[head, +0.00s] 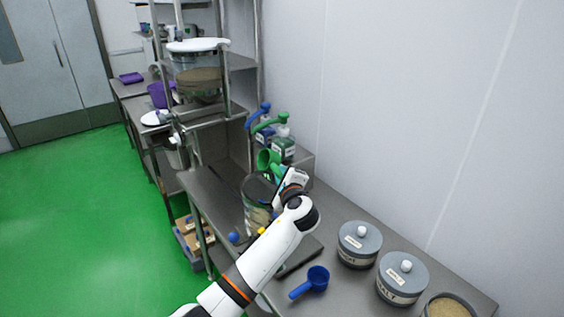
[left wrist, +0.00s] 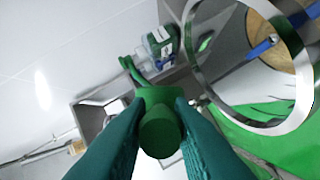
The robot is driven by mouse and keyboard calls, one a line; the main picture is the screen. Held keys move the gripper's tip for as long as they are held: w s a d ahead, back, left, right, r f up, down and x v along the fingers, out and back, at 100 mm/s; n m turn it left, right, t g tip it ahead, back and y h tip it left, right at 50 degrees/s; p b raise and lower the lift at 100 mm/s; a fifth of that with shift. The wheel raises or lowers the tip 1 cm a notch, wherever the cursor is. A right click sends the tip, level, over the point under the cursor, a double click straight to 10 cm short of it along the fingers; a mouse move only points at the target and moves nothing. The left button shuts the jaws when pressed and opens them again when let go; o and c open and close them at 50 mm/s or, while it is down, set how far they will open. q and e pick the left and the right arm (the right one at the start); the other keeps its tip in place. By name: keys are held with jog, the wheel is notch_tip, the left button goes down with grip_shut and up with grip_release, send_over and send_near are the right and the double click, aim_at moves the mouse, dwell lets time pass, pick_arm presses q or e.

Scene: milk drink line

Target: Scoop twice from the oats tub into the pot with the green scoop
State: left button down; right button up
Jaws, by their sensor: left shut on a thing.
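My left gripper (head: 283,178) is shut on the green scoop (head: 265,159), which is raised beside and above the rim of a clear pot-like vessel (head: 250,215). In the left wrist view, the two green fingers (left wrist: 158,125) close on the scoop's handle (left wrist: 160,135). Whether the scoop holds anything is hidden. The vessel's metal rim (left wrist: 190,62) shows at the right of that view, with tan material and a blue thing beyond it. An open tub with tan grain (head: 448,307) is cut off at the head view's bottom right; its label cannot be read. My right gripper is out of view.
A blue scoop (head: 311,281) lies on the steel counter (head: 335,294). Two lidded grey tubs (head: 359,243) (head: 402,277) stand to its right. Green-topped (head: 283,148) and blue-topped bottles stand behind the gripper. A large clear container (head: 198,82) sits on the rack. The wall bounds the right.

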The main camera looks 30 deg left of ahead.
pick_arm(q)
jog(key=r+m+p, duration=0.1)
jog(key=p, duration=0.3)
jog(key=shift+r+m+g, duration=0.15)
jog(key=shift+m+g, duration=0.25)
jog(key=shift+m, duration=0.4)
jog(key=shift+w+m+g, duration=0.1)
jog(key=shift+m+g, duration=0.3)
jog(key=shift+m, duration=0.1)
jog(key=shift+r+m+g, duration=0.2)
jog(key=shift+m+g, duration=0.1)
jog(key=shift+m, duration=0.2)
jog(key=m, duration=0.1)
jog(key=r+m+g, duration=0.1)
jog(key=shift+w+d+r+m+y, duration=0.1)
jog(key=shift+w+r+m+y, duration=0.1)
jog(key=shift+r+m+y, duration=0.15)
jog(key=shift+r+m+g+y, duration=0.25)
jog(key=shift+r+m+g, duration=0.3)
jog(key=shift+m, duration=0.5)
jog(key=shift+d, duration=0.1)
